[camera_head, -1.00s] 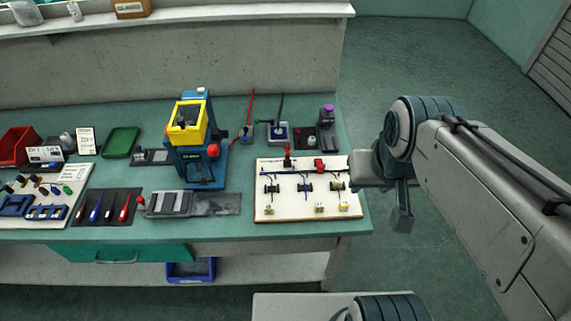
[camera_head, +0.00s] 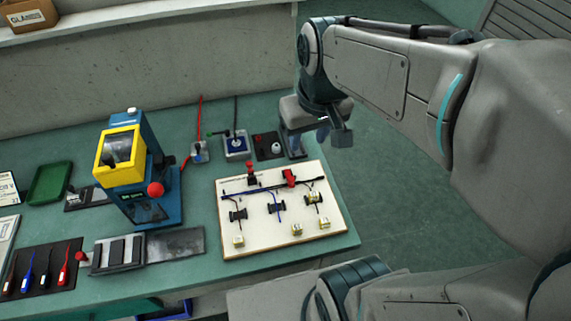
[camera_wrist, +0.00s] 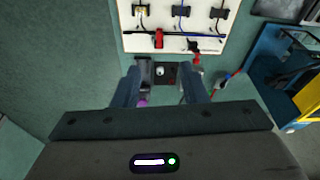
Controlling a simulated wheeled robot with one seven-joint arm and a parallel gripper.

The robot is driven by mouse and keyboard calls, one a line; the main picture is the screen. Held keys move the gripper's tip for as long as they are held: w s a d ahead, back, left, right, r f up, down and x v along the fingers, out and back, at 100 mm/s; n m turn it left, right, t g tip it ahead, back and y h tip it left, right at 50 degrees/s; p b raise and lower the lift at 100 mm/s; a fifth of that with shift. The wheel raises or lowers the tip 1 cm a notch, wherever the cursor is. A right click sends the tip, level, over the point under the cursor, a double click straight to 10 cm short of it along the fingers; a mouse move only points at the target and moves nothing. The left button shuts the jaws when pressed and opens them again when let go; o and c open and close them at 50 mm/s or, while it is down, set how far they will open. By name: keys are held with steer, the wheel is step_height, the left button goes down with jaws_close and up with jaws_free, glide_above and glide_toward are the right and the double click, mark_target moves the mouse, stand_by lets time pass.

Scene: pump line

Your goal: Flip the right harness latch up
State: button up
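The pale harness board (camera_head: 290,236) lies on the green bench, with dark clips, wires and small yellow-white blocks on it. The right latch (camera_head: 289,178) is a red piece near the board's far edge and looks low; its exact angle is unclear. The left red latch (camera_head: 251,171) stands taller. In the wrist view, the board (camera_wrist: 204,22) is at the top, with the right latch (camera_wrist: 159,40) left of the other red one (camera_wrist: 195,57). My gripper (camera_wrist: 160,80) is open and empty. In the head view my gripper (camera_head: 312,141) is beyond the board's far right corner.
A dark plate (camera_head: 266,143) with a red button and white knob lies beyond the board; it shows between my fingers in the wrist view. A blue-and-white switch box (camera_head: 236,147) stands beside it. A blue-yellow press (camera_head: 138,185) stands left of the board. Floor is clear at right.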

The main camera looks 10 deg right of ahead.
mark_target(292, 178)
steer(key=w+f+n+g+b, duration=0.2)
steer(key=w+f+b, duration=0.6)
steer(key=w+f, duration=0.15)
steer(key=f, duration=0.9)
steer(key=f+b, duration=0.1)
steer(key=f, duration=0.4)
steer(key=shift+s+a+f, duration=0.25)
jaws_close()
